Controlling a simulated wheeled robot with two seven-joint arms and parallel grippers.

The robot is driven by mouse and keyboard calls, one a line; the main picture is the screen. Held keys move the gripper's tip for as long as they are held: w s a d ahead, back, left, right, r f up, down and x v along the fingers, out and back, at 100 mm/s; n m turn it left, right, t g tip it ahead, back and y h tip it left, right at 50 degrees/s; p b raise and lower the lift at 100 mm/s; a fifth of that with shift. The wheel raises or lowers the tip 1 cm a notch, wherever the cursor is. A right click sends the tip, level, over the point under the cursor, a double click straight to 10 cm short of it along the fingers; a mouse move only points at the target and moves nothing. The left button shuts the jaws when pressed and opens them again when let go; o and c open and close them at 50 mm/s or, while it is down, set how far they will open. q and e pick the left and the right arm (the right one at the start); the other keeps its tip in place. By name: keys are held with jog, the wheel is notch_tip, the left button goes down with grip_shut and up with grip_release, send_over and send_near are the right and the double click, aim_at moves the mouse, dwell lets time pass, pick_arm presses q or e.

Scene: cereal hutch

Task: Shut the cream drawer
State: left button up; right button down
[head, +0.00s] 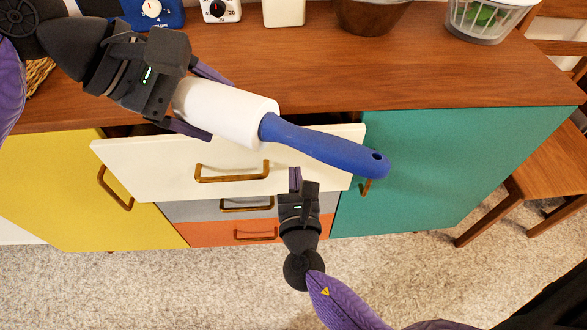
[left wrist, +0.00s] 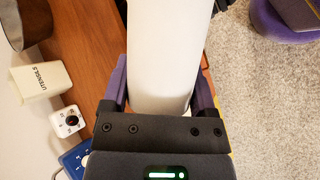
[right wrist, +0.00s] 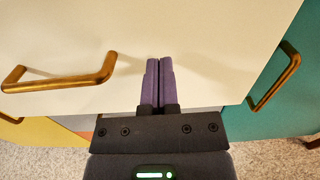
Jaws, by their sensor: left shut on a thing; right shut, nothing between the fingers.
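The cream drawer (head: 140,165) is the top one in the middle column of the hutch and stands pulled out, with a dark gap behind its front. Its brass handle (head: 232,172) is at the middle of the front; it also shows in the right wrist view (right wrist: 60,82). My left gripper (head: 205,105) is shut on a white lint roller (head: 225,112) with a blue handle (head: 320,145), held above the drawer. My right gripper (head: 295,180) is shut and empty, its fingertips at the cream front, right of the handle; I cannot tell whether they touch it.
A grey drawer (head: 185,211) and an orange drawer (head: 210,233) are below. A yellow door (head: 55,190) is left, a teal door (head: 450,165) right. The wooden top (head: 400,75) carries a utensils box (head: 284,12), a timer, a brown bowl and a colander at the back. A chair stands right.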

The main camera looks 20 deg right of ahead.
aim_at(295, 157)
pick_arm(q)
jog(key=shift+f, duration=0.3)
pick_arm(e)
jog(key=shift+x, duration=1)
pick_arm(q)
jog(key=shift+w+f+b, duration=0.1)
jog(key=shift+f+b, duration=0.15)
jog(key=shift+b, duration=0.1)
pick_arm(e)
jog(key=x, duration=0.4)
jog(key=shift+w, duration=0.25)
pick_arm(q)
jog(key=shift+s+r, duration=0.1)
jog(key=shift+s, duration=0.2)
pick_arm(e)
jog(key=shift+w+d+r, duration=0.1)
jog(key=shift+d+r, duration=0.05)
jog(key=shift+r, duration=0.05)
pick_arm(q)
jog(key=shift+a, duration=0.1)
pick_arm(e)
jog(key=shift+r, duration=0.1)
pick_arm(q)
jog(key=shift+a, duration=0.1)
